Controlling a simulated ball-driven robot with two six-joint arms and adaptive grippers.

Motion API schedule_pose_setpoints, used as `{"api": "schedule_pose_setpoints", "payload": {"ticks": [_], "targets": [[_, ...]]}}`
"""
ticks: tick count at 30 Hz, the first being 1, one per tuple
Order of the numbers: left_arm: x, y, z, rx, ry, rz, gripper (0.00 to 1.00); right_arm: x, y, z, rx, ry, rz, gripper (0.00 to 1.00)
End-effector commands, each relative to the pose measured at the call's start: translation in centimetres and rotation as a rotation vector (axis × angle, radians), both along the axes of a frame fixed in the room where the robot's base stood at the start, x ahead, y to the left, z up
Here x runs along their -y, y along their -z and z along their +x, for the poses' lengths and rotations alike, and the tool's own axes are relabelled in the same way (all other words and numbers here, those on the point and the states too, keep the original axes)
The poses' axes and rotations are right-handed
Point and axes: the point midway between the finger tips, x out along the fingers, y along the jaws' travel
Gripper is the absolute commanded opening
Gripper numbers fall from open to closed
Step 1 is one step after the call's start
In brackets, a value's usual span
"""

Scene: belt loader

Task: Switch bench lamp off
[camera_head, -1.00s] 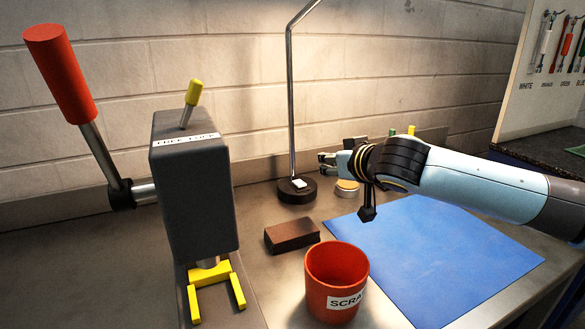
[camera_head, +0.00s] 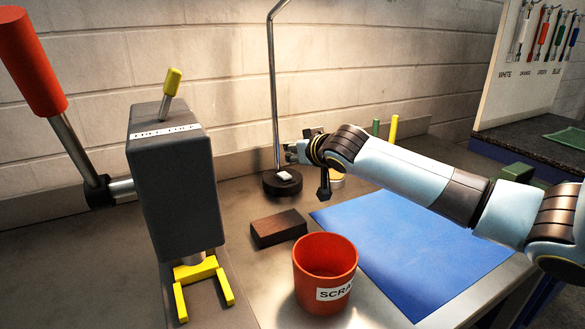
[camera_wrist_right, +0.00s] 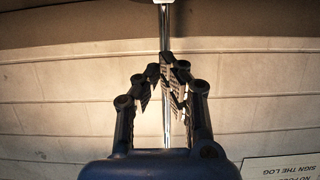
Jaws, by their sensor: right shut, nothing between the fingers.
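The bench lamp has a round dark base (camera_head: 281,183) with a white switch (camera_head: 284,176) on top and a thin metal pole (camera_head: 273,90) rising out of the top of the head view. My right gripper (camera_head: 291,151) is just above and right of the lamp base, close to the pole. It is shut and empty. In the right wrist view the gripper (camera_wrist_right: 166,90) points toward the wall, with the lamp pole (camera_wrist_right: 164,22) in line behind its fingers. Whether it touches the pole cannot be told. My left gripper is not seen.
A grey press (camera_head: 170,190) with a red-handled lever (camera_head: 28,62) stands at left. A brown block (camera_head: 279,228), a red scrap cup (camera_head: 325,272) and a blue mat (camera_head: 410,250) lie in front of the lamp. A round tin (camera_head: 338,181) is partly behind my right arm.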

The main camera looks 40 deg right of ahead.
Motion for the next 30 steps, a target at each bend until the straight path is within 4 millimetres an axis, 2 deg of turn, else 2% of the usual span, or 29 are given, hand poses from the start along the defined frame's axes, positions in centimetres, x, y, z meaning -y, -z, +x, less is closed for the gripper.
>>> {"api": "schedule_pose_setpoints", "payload": {"ticks": [2,6,12,23,28,30], "targets": [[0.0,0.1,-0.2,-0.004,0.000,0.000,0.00,0.4,0.6,1.5,0.002,0.003,0.004,0.00],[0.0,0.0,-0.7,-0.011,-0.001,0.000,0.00,0.3,2.9,1.2,-0.004,0.000,0.001,0.00],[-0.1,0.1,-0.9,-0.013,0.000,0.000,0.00,0.3,4.4,1.0,-0.002,0.000,0.000,0.00],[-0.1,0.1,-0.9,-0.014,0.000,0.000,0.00,0.3,4.6,0.9,-0.001,0.000,-0.001,0.00],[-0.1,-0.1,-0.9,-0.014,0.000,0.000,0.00,0.1,6.0,0.3,-0.004,0.001,0.000,0.00],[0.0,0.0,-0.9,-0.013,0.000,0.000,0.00,0.2,5.7,0.4,-0.001,0.001,-0.001,0.00]]}}
